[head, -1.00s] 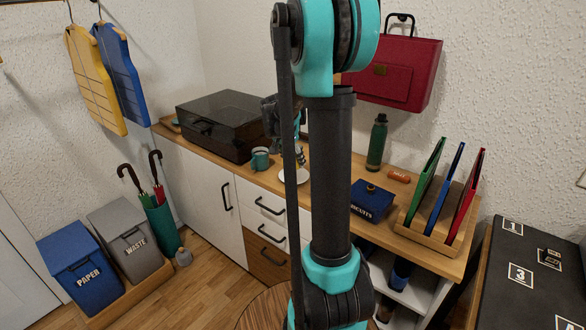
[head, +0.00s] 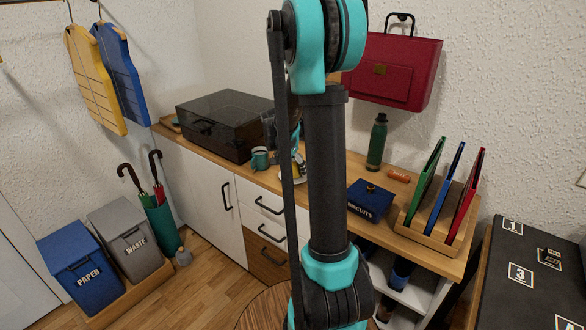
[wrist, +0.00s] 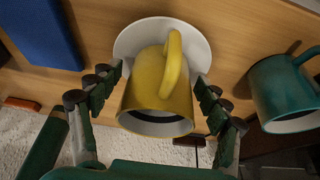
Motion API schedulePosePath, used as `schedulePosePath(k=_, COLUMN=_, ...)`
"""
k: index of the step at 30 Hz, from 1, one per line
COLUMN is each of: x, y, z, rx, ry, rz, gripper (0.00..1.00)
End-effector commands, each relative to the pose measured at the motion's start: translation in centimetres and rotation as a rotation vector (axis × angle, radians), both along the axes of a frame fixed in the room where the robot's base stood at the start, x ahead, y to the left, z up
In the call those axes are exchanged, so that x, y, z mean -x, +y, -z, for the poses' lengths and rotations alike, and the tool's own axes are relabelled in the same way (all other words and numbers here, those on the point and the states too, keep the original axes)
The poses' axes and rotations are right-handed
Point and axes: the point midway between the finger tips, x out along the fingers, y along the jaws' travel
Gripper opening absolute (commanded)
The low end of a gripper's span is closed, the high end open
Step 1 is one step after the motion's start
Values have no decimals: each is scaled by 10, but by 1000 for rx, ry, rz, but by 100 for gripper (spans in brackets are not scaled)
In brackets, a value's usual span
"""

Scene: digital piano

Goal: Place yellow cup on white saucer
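The yellow cup (wrist: 152,88) is at the middle of the wrist view, its mouth toward the bottom of the picture and its handle toward the top right. The white saucer (wrist: 130,42) shows behind the cup's base, and the cup appears to stand on it. My gripper (wrist: 158,86) has one finger on each side of the cup, with small gaps that look clear of its walls. In the head view, my arm mostly hides the cup, and only a sliver of the saucer (head: 288,178) shows beside it.
A teal mug (wrist: 285,92) stands close to the right finger side in the wrist view. A blue biscuit box (head: 371,200), a green bottle (head: 377,142) and a dark lidded case (head: 228,122) also stand on the wooden counter. A rack (head: 432,225) holds coloured panels.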

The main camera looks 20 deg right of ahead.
Motion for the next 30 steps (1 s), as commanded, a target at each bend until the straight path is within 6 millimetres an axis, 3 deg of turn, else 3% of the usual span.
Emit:
schedulePosePath(k=11, x=2, y=3, z=-12, rx=0, ry=0, rz=-1, gripper=76)
schedulePosePath(k=24, x=20, y=30, z=-88, rx=0, ry=0, rz=-2, gripper=76)
schedulePosePath(k=30, x=25, y=37, z=-109, rx=0, ry=0, rz=0, gripper=76)
